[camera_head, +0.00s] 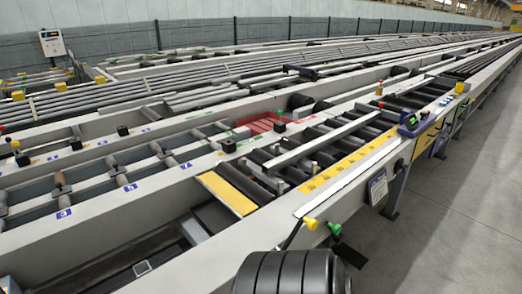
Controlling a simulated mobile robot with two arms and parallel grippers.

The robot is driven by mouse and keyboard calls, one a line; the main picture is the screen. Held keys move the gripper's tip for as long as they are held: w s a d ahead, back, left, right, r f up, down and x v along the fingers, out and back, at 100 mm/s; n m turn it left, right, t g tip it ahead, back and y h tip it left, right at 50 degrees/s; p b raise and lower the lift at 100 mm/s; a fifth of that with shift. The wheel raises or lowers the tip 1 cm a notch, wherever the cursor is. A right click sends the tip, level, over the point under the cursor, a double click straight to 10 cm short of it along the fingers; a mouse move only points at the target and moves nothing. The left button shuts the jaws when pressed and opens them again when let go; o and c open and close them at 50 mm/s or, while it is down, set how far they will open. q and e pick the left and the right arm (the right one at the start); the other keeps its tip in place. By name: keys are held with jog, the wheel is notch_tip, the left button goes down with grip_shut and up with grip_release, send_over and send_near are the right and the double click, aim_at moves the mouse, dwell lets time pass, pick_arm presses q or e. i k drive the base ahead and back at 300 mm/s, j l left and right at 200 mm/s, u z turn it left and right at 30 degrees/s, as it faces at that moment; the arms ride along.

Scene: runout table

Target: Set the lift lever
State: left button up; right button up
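No part is clearly marked as the lift lever, so I cannot tell which one it is. A yellow knob (310,223) and a green knob (335,229) stick out side by side at the near edge of the runout table (330,200). A dark rod runs down by them, and their lower parts are partly hidden. A red knob (379,91) and a yellow knob (459,87) stand farther along the table, too small to read in detail. Neither of my grippers shows in the head view.
A dark ribbed cylinder (290,272) fills the bottom middle, close to the knobs. A control box (411,121) and a white label plate (378,188) are on the table's right side. Rollers and a yellow plate (227,194) lie left. Grey floor (460,210) is clear at right.

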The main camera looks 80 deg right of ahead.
aim_at(336, 229)
jog(key=z, duration=3.15)
